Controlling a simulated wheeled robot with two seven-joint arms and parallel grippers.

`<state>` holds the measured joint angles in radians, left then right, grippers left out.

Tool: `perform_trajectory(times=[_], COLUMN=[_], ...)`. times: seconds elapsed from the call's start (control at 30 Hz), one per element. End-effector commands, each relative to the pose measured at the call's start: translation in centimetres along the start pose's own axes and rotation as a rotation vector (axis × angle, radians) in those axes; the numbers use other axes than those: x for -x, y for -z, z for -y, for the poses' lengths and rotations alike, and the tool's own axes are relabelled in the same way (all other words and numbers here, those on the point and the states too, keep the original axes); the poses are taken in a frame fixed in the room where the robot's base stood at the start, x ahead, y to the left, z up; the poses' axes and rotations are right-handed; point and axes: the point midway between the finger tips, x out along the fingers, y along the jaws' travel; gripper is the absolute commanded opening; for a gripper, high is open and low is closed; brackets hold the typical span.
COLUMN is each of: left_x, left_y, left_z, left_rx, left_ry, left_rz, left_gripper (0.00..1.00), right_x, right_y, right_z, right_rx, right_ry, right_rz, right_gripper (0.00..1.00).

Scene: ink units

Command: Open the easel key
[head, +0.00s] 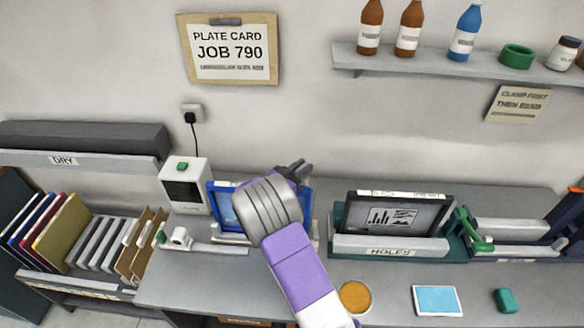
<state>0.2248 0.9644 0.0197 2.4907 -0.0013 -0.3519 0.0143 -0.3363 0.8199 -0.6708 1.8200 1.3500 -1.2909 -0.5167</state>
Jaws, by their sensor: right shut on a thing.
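A blue-framed unit (222,210), which looks like the easel, stands on the grey bench left of centre, mostly covered by my right arm. My right gripper (295,170) is at the upper right of this blue frame. Its dark fingers show just past the round grey wrist. It is shut on a small part there, which looks to be the easel key; the wrist hides most of it, so its position is unclear. My left gripper is not in view.
A white box with a green button (186,186) and a white roll (180,237) stand left of the easel. A black-framed panel in the HOLES holder (390,247) is to the right. An orange disc (355,297), a blue pad (438,301) and a green block (506,300) lie in front.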

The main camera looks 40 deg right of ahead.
Motion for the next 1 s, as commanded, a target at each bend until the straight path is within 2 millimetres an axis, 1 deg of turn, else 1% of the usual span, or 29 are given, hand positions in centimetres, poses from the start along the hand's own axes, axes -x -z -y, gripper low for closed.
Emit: perform_trajectory(times=[0.33,0.37,0.4,0.47,0.5,0.73,0.8,0.87,1.0], left_x=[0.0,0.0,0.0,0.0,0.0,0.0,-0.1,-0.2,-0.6], left_y=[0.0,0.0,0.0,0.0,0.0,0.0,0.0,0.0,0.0], left_z=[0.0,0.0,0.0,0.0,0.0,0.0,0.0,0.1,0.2], left_rx=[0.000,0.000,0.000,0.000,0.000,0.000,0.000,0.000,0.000], left_ry=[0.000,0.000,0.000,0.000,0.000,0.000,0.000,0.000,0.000], left_rz=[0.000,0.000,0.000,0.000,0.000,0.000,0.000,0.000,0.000], left_gripper=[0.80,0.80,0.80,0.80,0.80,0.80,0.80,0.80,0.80], right_x=[0.0,0.0,0.0,0.0,0.0,0.0,0.3,0.8,3.1], right_y=[0.1,0.1,0.1,0.1,0.1,0.0,0.0,0.0,-0.1], right_z=[0.0,0.0,0.0,0.0,0.0,0.0,0.0,0.1,0.1], right_rx=[-0.001,-0.001,-0.001,-0.001,-0.001,-0.001,-0.001,-0.002,-0.002], right_ry=[-0.004,-0.004,-0.004,-0.003,-0.003,-0.003,-0.002,-0.001,0.002], right_rz=[-0.003,-0.003,-0.003,-0.003,-0.003,-0.002,-0.001,0.000,0.000], right_gripper=[0.00,0.27,0.33,0.42,0.45,0.45,0.45,0.45,0.45])
